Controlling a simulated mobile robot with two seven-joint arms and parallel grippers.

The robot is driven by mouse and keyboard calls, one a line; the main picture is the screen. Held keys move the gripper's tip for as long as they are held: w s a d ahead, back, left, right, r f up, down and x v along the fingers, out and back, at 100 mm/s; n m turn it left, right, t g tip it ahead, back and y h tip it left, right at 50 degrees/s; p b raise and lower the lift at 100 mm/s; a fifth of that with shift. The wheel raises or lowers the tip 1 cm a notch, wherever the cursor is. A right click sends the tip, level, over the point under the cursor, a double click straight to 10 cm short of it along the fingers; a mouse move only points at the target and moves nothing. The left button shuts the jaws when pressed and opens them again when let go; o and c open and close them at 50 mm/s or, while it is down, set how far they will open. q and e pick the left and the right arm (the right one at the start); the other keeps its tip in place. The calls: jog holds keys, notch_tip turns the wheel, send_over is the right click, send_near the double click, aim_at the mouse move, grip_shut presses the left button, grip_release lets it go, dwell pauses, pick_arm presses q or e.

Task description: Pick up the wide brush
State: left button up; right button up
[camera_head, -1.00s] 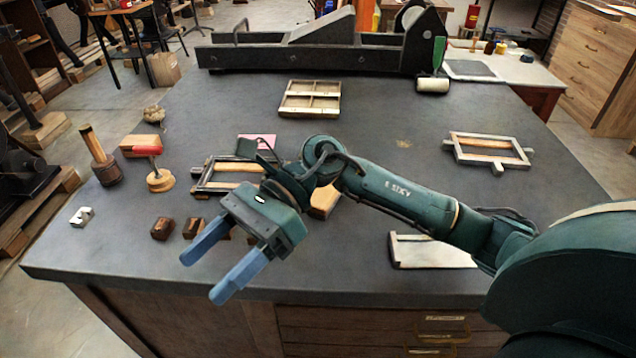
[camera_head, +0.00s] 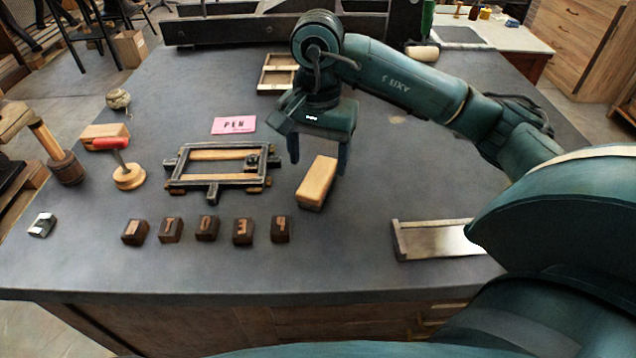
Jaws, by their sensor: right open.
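A pale wooden block-shaped piece (camera_head: 317,182), which looks like the wide brush, lies on the dark table near the middle. No bristles can be made out on it. My right gripper (camera_head: 318,158) points down at its far end, with the jaws open and a finger towards either side. Whether the fingers touch it cannot be told. Another wooden block (camera_head: 98,137) lies at the left, partly behind a red-handled tool (camera_head: 127,172). My left gripper is not in view.
A frame (camera_head: 215,182) lies left of the brush, with a pink card (camera_head: 234,125) behind it. Several dark letter blocks (camera_head: 207,228) stand in a row in front. A shallow metal-and-wood tray (camera_head: 400,240) lies at the right. A mallet (camera_head: 65,168) stands at the left.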

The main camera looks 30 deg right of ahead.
aim_at(316, 179)
jog(key=shift+a+f+p, duration=0.15)
jog(key=shift+f+p, duration=0.3)
jog(key=shift+f, duration=2.65)
jog(key=shift+c, duration=0.3)
jog(key=c, duration=1.1)
jog(key=shift+c, duration=0.2)
jog(key=shift+w+r, duration=0.1)
jog(key=shift+r, duration=0.05)
notch_tip(316, 179, up, 10)
jog(key=shift+f, duration=0.1)
